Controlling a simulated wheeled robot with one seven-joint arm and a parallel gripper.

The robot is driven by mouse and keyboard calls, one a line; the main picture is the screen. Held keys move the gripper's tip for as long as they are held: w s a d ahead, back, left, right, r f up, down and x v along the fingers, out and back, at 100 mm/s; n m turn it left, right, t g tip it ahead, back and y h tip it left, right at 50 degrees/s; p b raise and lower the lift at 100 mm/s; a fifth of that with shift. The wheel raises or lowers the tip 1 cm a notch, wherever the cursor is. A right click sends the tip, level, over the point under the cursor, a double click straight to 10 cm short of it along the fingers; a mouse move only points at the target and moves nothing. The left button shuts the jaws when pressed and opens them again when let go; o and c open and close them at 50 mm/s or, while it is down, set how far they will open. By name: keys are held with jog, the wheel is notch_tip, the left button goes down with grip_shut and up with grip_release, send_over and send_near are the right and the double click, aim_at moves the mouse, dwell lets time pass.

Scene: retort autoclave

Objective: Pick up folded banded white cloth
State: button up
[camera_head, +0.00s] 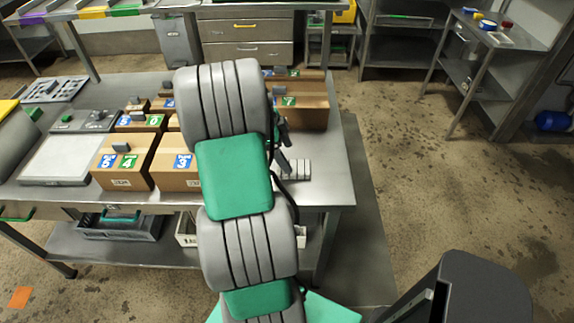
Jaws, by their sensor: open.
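A small pale grey-white banded bundle (299,169), which looks like the folded cloth, lies on the steel table (325,185) near its right end. My gripper (283,160) is partly hidden behind my own grey and green arm. Its visible dark and grey parts are just left of the bundle and very close to it. It is open. I cannot tell whether a finger touches the cloth, and the cloth's left side may be covered.
Numbered cardboard boxes (126,160) with small grey pieces on top fill the table's middle. Another box (308,105) stands behind the cloth. A white panel (58,160) lies at left. The table's right end is bare. Metal shelving (480,75) stands at the back right.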

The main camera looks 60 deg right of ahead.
aim_at(293, 166)
jog(key=p+x, duration=0.1)
jog(key=x, duration=0.4)
jog(key=shift+f, duration=0.3)
jog(key=shift+w, duration=0.1)
jog(key=shift+c, duration=0.5)
jog(key=c, duration=1.4)
